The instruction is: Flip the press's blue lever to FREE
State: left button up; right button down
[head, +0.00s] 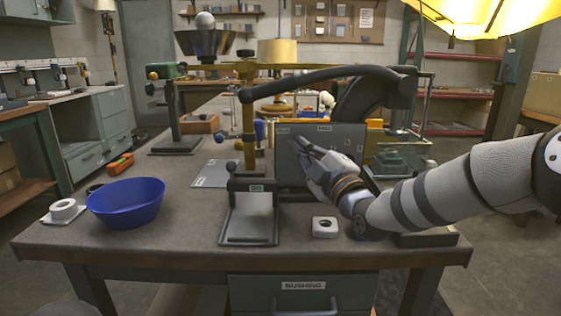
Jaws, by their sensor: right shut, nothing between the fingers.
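The press (248,110) stands on the workbench, with a brass column and a long black arm (320,76) reaching right. A dark grey panel (345,138) with two small pale labels (324,128) faces me; I cannot read them surely. A small blue part (260,131) shows beside the column, left of the panel; I cannot tell whether it is the blue lever. My right gripper (298,146) is shut and empty in front of the panel, fingers pointing up and left. It hides part of the panel. I cannot tell whether it touches anything. My left gripper is out of view.
The bench (190,240) holds a blue bowl (126,203), a white ring on a pad (64,211), a grey stand (249,222) and a white square block (325,227). A green-topped stand (175,110) is behind left. Bare bench lies between bowl and stand.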

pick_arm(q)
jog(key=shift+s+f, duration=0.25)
pick_arm(e)
jog(key=shift+d+m+t+h, duration=0.25)
jog(key=shift+d+m+t, duration=0.35)
jog(key=shift+m, duration=0.5)
jog(key=shift+d+m+t+h, duration=0.25)
jog(key=shift+d+m+t, duration=0.3)
jog(key=shift+m, duration=0.55)
jog(key=shift+d, duration=0.1)
